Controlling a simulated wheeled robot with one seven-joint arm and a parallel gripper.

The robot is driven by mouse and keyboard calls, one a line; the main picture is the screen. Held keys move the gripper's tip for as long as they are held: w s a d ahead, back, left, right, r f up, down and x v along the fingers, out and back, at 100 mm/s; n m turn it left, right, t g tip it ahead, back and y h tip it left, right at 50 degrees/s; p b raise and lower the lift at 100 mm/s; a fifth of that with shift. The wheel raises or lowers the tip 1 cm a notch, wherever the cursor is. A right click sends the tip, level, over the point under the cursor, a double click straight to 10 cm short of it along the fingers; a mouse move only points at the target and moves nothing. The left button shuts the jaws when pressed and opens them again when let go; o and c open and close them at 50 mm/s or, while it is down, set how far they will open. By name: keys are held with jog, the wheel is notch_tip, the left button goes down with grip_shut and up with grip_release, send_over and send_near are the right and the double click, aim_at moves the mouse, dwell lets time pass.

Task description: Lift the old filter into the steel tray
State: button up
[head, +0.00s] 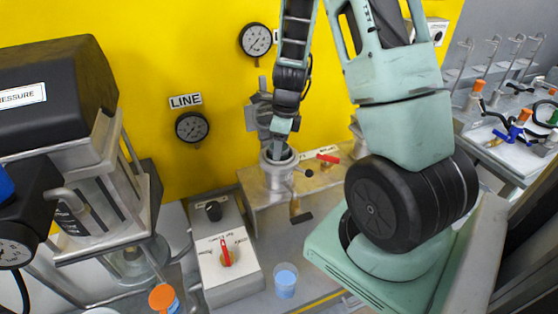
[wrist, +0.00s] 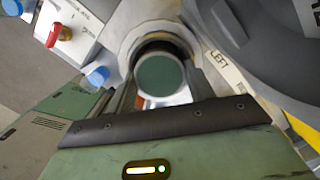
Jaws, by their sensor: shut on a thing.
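The open metal filter housing (head: 278,175) stands on a bench in front of the yellow wall. My gripper (head: 281,146) points down into its mouth. In the wrist view, the round green end of the old filter (wrist: 164,76) shows between the fingers of my gripper (wrist: 163,82), inside the round metal mouth (wrist: 142,35). My gripper is shut on the filter. The filter's lower part is hidden, and in the head view the fingers and rim hide most of it. I cannot pick out the steel tray for sure in either view.
A grey control box (head: 228,265) with a red knob and a blue-topped cup (head: 285,280) stand in front of the housing. Gauges (head: 192,128) are on the yellow wall. A glass vessel with a black head (head: 55,90) stands left. A bench with bottles (head: 515,135) is right.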

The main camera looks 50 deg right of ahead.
jog(key=shift+r, duration=0.1)
notch_tip(320, 180, up, 18)
dwell(0.7)
